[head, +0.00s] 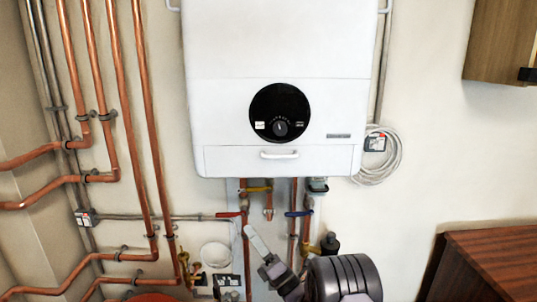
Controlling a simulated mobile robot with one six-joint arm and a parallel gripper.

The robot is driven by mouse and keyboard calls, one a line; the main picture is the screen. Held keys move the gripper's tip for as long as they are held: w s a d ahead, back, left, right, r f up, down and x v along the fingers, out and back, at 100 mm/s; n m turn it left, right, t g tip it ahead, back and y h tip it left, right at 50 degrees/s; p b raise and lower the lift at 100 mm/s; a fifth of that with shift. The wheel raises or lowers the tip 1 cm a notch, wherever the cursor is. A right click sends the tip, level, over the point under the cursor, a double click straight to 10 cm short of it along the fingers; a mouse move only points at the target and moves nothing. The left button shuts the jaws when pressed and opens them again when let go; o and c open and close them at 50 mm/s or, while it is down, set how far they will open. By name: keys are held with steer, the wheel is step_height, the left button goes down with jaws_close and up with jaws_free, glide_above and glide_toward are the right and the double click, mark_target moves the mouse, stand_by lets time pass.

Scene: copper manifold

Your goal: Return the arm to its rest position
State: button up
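My arm shows at the bottom middle, its dark ribbed link in front of the lower pipework. What looks like my gripper (257,243) is a pale, narrow tip on a dark wrist, pointing up and left below the boiler. Only one side of it shows, so I cannot tell whether its fingers are apart. I see nothing clearly held in it. The rest of my arm is cut off by the bottom edge.
A white boiler (225,110) hangs on the wall above my gripper. Copper pipes (132,115) run down the left. A red-handled valve (229,214) and a blue-handled valve (298,213) are close by. A wooden cabinet (490,258) stands lower right; a wall cupboard (500,40) hangs upper right.

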steer(key=s+a+r+n+g+y, duration=0.3)
steer(key=s+a+r+n+g, duration=0.4)
steer(key=s+r+n+g, duration=0.4)
steer(key=s+n+g+h, duration=0.65)
steer(key=s+n, duration=0.45)
steer(key=s, duration=0.5)
steer(key=s+d+f+n+t+h, duration=0.3)
steer(key=s+d+n+h, duration=0.2)
steer(key=d, duration=0.5)
steer(key=s+d+f+n+t+h, duration=0.2)
steer(key=s+d+n+h, duration=0.4)
steer(key=d, duration=0.5)
steer(key=shift+s+d+f+t+h, duration=0.25)
steer(key=shift+s+f+t+h, duration=0.15)
steer(key=shift+s+t+h, duration=0.4)
steer(key=shift+s, duration=0.2)
